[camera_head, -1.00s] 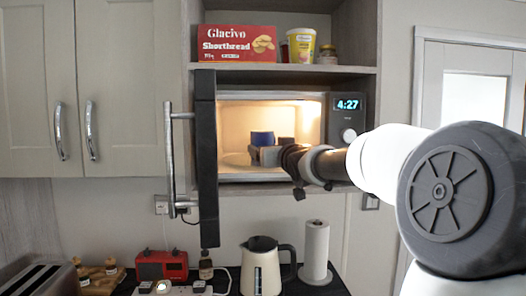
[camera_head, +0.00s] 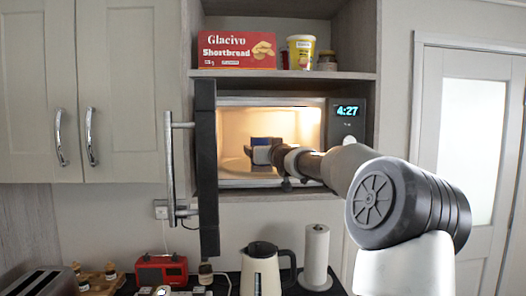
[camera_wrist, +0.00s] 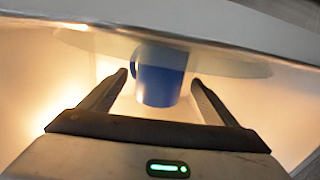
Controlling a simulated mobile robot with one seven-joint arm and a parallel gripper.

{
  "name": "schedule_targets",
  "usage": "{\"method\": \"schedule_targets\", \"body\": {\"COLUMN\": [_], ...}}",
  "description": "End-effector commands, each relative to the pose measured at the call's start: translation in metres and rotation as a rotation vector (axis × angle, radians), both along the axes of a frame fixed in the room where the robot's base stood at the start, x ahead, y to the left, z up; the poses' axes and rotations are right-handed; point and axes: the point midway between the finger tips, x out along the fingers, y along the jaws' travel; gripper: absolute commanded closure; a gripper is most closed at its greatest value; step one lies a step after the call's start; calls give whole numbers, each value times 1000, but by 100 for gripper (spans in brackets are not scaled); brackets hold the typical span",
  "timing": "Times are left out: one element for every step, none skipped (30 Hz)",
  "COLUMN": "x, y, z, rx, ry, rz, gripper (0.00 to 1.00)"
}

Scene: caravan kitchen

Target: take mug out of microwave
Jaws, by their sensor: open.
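The blue mug (camera_wrist: 160,78) stands on the glass turntable (camera_wrist: 225,66) inside the lit microwave (camera_head: 232,120). In the head view the mug (camera_head: 262,141) is mostly hidden behind my gripper (camera_head: 262,154). In the wrist view my gripper (camera_wrist: 162,82) is open, with one finger on each side of the mug. A gap shows between the mug and each finger.
A shelf above holds a shortbread box (camera_head: 237,48), a yellow tub (camera_head: 300,52) and a small jar (camera_head: 327,60). Below are a kettle (camera_head: 262,272), a paper roll (camera_head: 316,255), a red radio (camera_head: 161,270) and a toaster (camera_head: 40,283). The open door bounds the left side.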

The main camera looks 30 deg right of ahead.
Motion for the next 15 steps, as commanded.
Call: {"method": "schedule_targets", "body": {"x": [9, 12, 16, 18, 20, 22, 22, 22, 22, 22, 22, 22, 22, 22, 22], "y": [-1, -2, -4, -5, -5, -5, -6, -6, -7, -7, -7, -7, -7, -7, -7], "z": [2, 3, 2, 2, 2, 1, 1, 1, 0, 0, 0, 0, 0, 0, 1], "rx": [3, 3, 3, 2, 1, 0, 0, 0, 0, 0, 0, 0, 0, 0, 0], "ry": [0, -1, -1, -1, -1, 0, 0, 0, 0, 0, 0, 0, 0, 0, 0], "rz": [3, 3, 3, 2, 2, 2, 1, 1, 0, 0, 0, 0, 0, 0, 0], "gripper": [18, 18, 18, 18, 18, 18, 18, 18, 18, 18, 18, 18, 18, 23, 30]}}
